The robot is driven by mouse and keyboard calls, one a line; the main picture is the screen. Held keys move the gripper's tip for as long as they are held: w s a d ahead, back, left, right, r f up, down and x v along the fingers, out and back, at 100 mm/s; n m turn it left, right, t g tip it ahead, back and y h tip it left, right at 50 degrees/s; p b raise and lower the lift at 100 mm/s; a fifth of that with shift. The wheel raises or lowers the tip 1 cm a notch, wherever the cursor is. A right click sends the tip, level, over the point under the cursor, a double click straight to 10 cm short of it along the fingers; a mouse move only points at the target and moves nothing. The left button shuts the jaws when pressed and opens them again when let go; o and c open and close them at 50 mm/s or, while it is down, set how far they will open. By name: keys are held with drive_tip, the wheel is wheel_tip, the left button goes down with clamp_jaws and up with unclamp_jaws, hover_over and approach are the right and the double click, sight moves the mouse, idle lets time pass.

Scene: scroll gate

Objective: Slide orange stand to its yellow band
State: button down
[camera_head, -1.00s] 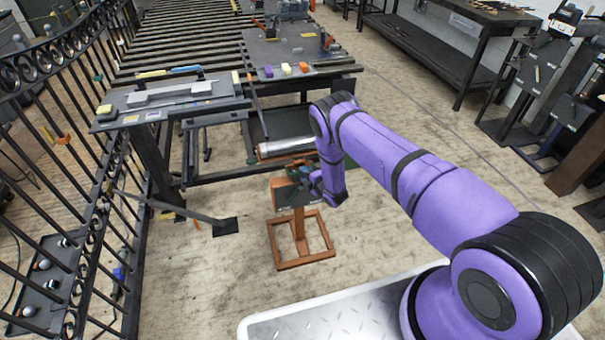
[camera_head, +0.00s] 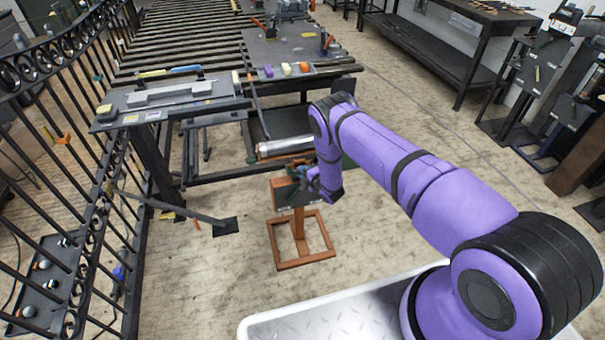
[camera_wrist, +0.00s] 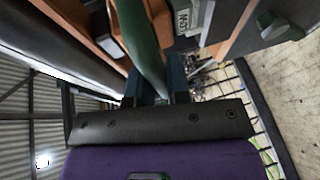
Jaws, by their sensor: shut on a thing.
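The orange stand (camera_head: 298,240) stands upright on the floor in the head view, with a square open base frame and a post. Its head (camera_head: 284,192) has orange and dark parts and is partly hidden by my gripper. My gripper (camera_head: 308,176) is at the stand's head, on its right side. In the wrist view, my gripper (camera_wrist: 154,88) is shut on a green handle (camera_wrist: 138,35), between two dark blue fingertips. Orange parts of the stand (camera_wrist: 75,20) lie beyond the fingers. I cannot make out a yellow band on the stand.
A metal cylinder (camera_head: 285,146) lies just behind the stand at the roller table. A dark foot plate (camera_head: 225,227) with a slanting bar is on the floor to the left. A black iron gate (camera_head: 95,190) stands farther left. Floor around the base is clear.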

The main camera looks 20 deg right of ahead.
wheel_tip(320, 180, up, 10)
drive_tip(key=shift+f, duration=0.15)
idle(0.3)
drive_tip(key=c, duration=1.1)
unclamp_jaws()
drive_tip(key=v, duration=1)
drive_tip(key=shift+s+d, duration=0.2)
drive_tip(key=shift+s, duration=0.15)
